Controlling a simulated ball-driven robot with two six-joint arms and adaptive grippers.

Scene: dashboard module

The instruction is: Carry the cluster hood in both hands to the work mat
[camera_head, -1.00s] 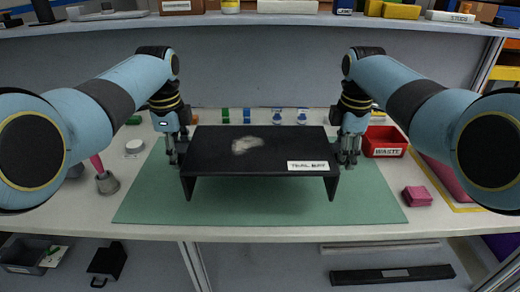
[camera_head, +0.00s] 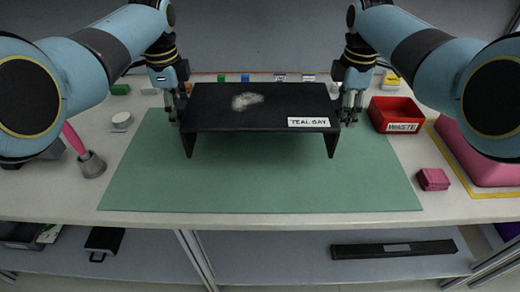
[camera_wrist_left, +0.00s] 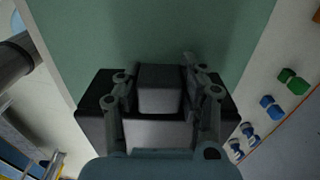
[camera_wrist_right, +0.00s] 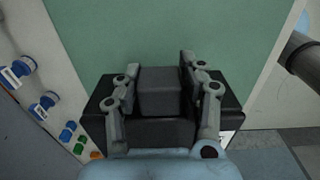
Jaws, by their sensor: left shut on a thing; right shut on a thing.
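The cluster hood (camera_head: 258,112) is a black, flat-topped piece with legs pointing down. Its top has a pale smudge, and a white "TEAL BAY" label sits at its front right. It looks level over the back half of the green work mat (camera_head: 260,195). I cannot tell whether its legs touch the mat. My left gripper (camera_head: 180,110) is shut on its left end and my right gripper (camera_head: 347,112) on its right end. In the left wrist view the fingers flank a grey block (camera_wrist_left: 160,90) on the hood's end. The right wrist view shows a similar block (camera_wrist_right: 160,92).
A red "WASTE" bin (camera_head: 397,114) and a pink block (camera_head: 433,180) stand right of the mat. Several small coloured items line the back. The mat's front half is clear.

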